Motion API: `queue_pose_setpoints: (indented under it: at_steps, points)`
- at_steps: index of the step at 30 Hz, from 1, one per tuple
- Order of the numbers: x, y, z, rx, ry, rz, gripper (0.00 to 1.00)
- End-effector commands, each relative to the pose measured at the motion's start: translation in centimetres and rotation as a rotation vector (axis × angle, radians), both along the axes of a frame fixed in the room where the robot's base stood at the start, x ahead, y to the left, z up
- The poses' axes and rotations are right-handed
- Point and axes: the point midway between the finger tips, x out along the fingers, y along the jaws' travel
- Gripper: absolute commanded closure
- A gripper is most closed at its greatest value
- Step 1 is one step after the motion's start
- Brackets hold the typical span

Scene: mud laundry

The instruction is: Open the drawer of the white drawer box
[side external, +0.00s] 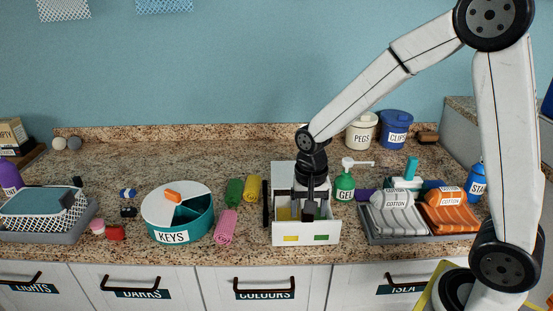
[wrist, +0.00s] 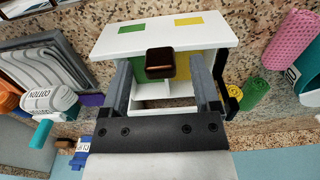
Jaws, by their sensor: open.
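The white drawer box (side external: 283,172) stands on the counter. Its white front panel (side external: 305,240) bears a yellow and a green patch, and it shows in the wrist view (wrist: 165,38). Behind this panel the yellow and green interior and a white divider are visible, so the drawer appears pulled out. My gripper (side external: 309,209) is pointed down over the drawer and open. In the wrist view its fingers (wrist: 162,85) stand on either side of the knob; contact cannot be told.
A green GEL pump bottle (side external: 345,186) stands close on the right, with a grey tray (side external: 400,238) of cotton bundles beyond. A black upright item (side external: 265,204), rolled cloths (side external: 228,224) and a teal KEYS tub (side external: 180,228) are left. Counter in front is narrow.

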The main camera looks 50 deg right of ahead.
Motion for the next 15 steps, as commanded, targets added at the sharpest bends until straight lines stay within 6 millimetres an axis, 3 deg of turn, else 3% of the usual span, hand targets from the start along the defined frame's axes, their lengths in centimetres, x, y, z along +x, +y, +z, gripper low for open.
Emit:
queue_pose_setpoints:
  at_steps: [15]
  points:
    - [0.0,0.1,5.8,0.001,-0.002,0.0,0.21]
